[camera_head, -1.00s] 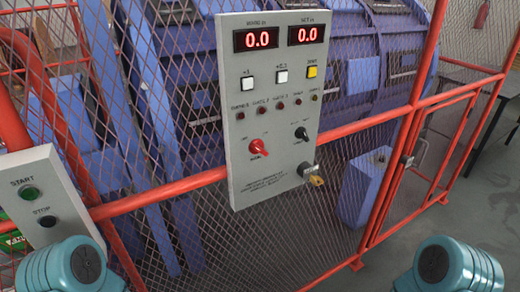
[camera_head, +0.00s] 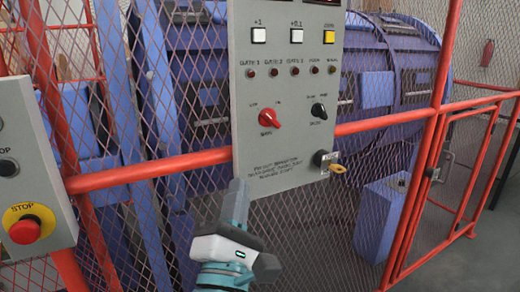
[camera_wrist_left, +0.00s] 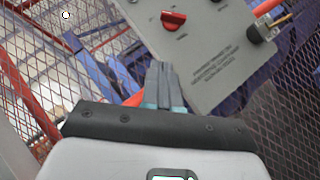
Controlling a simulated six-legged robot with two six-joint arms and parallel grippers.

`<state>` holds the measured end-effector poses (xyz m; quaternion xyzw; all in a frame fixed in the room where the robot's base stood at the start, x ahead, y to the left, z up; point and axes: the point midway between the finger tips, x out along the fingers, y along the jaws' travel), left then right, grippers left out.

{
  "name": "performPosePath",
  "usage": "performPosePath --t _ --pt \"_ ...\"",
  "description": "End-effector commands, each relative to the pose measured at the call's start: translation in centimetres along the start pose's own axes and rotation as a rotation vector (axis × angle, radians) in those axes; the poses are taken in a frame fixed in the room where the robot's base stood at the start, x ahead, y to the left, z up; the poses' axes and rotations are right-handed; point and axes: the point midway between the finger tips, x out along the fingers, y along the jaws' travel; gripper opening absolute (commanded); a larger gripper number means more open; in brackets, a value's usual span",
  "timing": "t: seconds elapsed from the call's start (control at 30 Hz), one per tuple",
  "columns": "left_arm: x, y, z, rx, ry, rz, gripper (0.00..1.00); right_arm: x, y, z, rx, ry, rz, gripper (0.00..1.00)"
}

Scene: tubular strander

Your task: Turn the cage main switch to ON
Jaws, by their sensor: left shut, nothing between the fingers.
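The grey control panel (camera_head: 245,90) hangs on the red-framed mesh fence. A red rotary switch (camera_head: 269,118) sits on its left side, its knob tilted. It also shows in the left wrist view (camera_wrist_left: 173,21). A black selector (camera_head: 319,111) is to its right. The small labels are too blurred to read for certain. My left gripper (camera_head: 237,186) is shut and empty, pointing up at the panel's lower left edge, below the red switch and apart from it. Its closed fingers (camera_wrist_left: 160,85) point towards the switch in the left wrist view. My right gripper is out of view.
A key in a lock (camera_head: 325,160) sticks out at the panel's lower right. A second grey box (camera_head: 40,180) with a red stop button (camera_head: 24,230) stands at the left. A red rail (camera_head: 150,172) crosses the mesh. A blue machine (camera_head: 375,90) is behind it.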

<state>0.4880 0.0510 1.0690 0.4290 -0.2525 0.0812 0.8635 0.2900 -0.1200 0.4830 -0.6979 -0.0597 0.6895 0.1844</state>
Motion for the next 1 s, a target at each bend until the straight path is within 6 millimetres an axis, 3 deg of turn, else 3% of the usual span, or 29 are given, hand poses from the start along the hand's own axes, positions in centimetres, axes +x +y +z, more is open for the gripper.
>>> performPosePath --t 0.43,0.5,0.7,1.0 --pt "9.4 0.1 0.0 0.007 0.003 -0.005 0.0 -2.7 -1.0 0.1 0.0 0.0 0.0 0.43" --pt "10.3 0.0 0.9 0.006 0.0 -0.006 0.0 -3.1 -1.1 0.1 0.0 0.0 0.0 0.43" --pt "11.7 -0.1 2.5 0.006 0.001 -0.006 0.0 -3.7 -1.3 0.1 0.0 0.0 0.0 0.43" --pt "12.0 -0.2 2.7 0.007 0.001 -0.008 0.0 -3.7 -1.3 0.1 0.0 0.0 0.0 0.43"
